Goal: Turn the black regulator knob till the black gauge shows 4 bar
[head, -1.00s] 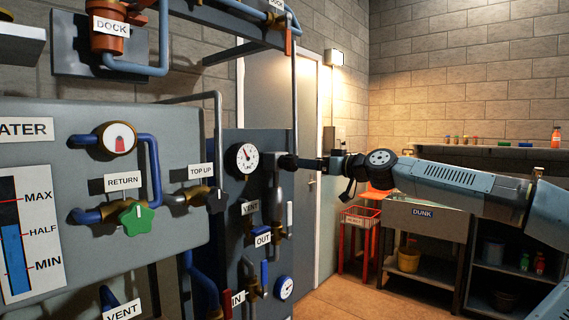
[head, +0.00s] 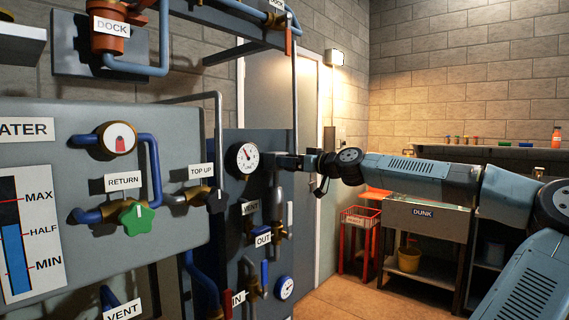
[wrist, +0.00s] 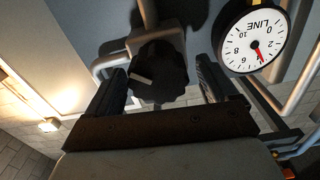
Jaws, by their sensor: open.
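The black regulator knob (wrist: 158,75) has a pale pointer line and sits between my gripper's two dark fingers (wrist: 164,72) in the wrist view. The gripper is open, with a finger on each side of the knob; a gap shows on the right side. In the head view my gripper (head: 288,161) reaches the panel from the right and largely hides the knob. The black-rimmed gauge marked LINE (wrist: 244,44) also shows in the head view (head: 243,158), left of the gripper. In the wrist view its red needle points between 4 and 6; the exact value is unclear.
A blue-rimmed gauge (head: 284,288) is low on the panel. OUT (head: 263,239) and VENT labels, pipes and valve handles crowd below the gripper. A green RETURN knob (head: 137,216) and the dark TOP UP handle (head: 216,201) are to the left. The floor at right has free room.

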